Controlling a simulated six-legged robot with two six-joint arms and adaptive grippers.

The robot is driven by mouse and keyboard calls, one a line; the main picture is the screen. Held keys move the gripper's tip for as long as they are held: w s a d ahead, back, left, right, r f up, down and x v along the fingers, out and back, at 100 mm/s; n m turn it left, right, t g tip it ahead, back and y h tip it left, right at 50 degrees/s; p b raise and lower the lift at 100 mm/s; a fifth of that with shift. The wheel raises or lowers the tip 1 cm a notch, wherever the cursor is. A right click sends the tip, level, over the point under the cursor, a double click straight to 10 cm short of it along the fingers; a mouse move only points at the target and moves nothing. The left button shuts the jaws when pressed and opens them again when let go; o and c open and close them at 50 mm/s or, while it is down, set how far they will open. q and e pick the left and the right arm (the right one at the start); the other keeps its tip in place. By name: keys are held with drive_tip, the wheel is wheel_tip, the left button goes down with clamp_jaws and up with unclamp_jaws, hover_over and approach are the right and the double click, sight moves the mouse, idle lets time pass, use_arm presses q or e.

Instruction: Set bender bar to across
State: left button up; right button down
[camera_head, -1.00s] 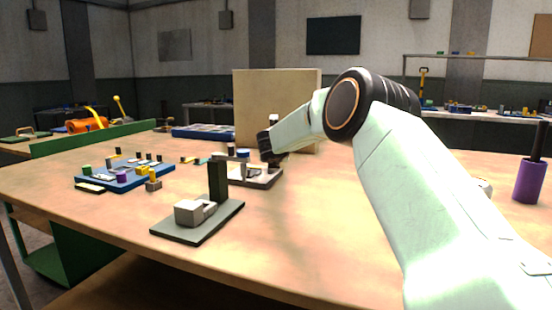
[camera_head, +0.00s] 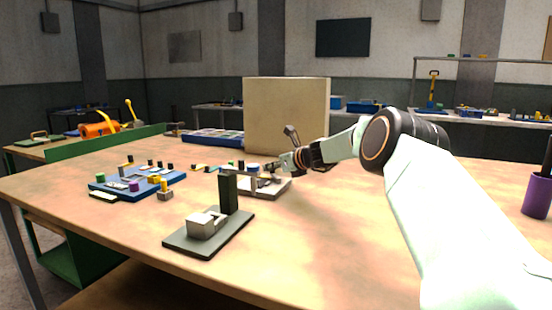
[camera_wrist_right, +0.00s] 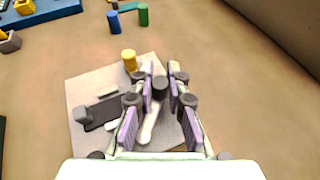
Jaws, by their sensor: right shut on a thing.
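The bender has a pale flat base plate (camera_head: 277,190) on the table near the middle of the head view. In the right wrist view the plate (camera_wrist_right: 85,92) carries a dark grey block, a yellow peg (camera_wrist_right: 129,60) and a pale bender bar (camera_wrist_right: 149,124) with a dark round knob. My right gripper (camera_head: 276,167) is low over the right side of the plate. In the wrist view its lavender-padded fingers (camera_wrist_right: 160,88) are shut on the bar's dark knob. The bar's far end is partly hidden between the fingers. My left gripper is in neither current view.
A dark plate with a grey block and upright post (camera_head: 229,194) stands in front of the bender. A blue board with small coloured parts (camera_head: 115,188) lies left. A beige panel (camera_head: 286,115) stands behind.

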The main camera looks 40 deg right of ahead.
drive_tip(key=shift+w+a+r+n+y+p, duration=0.1)
drive_tip(key=shift+a+r+n+y+p, duration=0.1)
drive_tip(key=shift+n+y+p, duration=0.55)
drive_tip(key=shift+a+n+y, duration=0.1)
drive_tip(key=shift+n+y, duration=0.25)
drive_tip(key=shift+y, duration=0.1)
drive_tip(key=shift+a+n+y, duration=0.25)
drive_tip(key=shift+n+y, duration=0.05)
drive_tip(key=shift+y, duration=0.2)
drive_tip(key=c, duration=1.3)
unclamp_jaws()
drive_tip(key=shift+f, duration=0.2)
